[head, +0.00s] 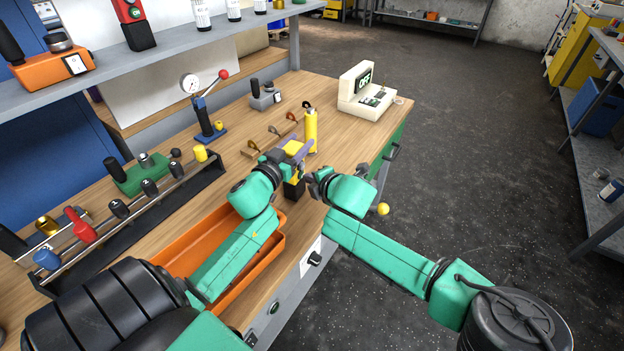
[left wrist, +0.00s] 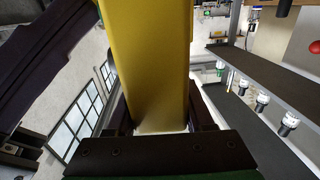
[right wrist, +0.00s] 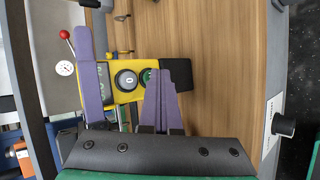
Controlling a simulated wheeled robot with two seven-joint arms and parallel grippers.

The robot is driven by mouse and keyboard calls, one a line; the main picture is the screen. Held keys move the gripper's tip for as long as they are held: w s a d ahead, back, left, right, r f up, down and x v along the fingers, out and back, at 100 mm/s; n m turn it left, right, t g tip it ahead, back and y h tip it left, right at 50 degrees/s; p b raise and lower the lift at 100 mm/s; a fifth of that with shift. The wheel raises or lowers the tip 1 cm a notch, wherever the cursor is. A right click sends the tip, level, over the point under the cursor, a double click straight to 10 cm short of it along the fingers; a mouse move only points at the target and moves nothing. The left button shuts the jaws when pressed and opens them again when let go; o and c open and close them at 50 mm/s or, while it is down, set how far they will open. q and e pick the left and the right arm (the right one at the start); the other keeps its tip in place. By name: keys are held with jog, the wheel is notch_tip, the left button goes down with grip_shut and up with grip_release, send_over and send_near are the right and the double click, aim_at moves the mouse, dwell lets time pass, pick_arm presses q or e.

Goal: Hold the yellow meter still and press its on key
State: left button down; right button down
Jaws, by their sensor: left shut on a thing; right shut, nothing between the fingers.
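In the right wrist view the meter (right wrist: 122,96) shows a dark round key marked 0 (right wrist: 126,80) and a green key (right wrist: 145,77), partly hidden. My right gripper (right wrist: 165,74) is shut and empty, its fingertips over the right side of the green key. Whether they touch it I cannot tell. In the head view my right gripper (head: 309,179) is right beside the meter.
A yellow cylinder (head: 311,131) stands just behind the meter. A cream box reading OFF (head: 367,94) stands at the far right of the bench (head: 240,115). An orange tray (head: 205,240) lies at the front, left of the meter. A gauge with a red-knobbed lever (head: 207,105) stands farther back.

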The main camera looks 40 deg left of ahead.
jog(key=shift+d, duration=0.4)
jog(key=d, duration=0.6)
jog(key=shift+w, duration=0.35)
dwell(0.3)
pick_arm(q)
jog(key=shift+c, duration=1)
grip_release()
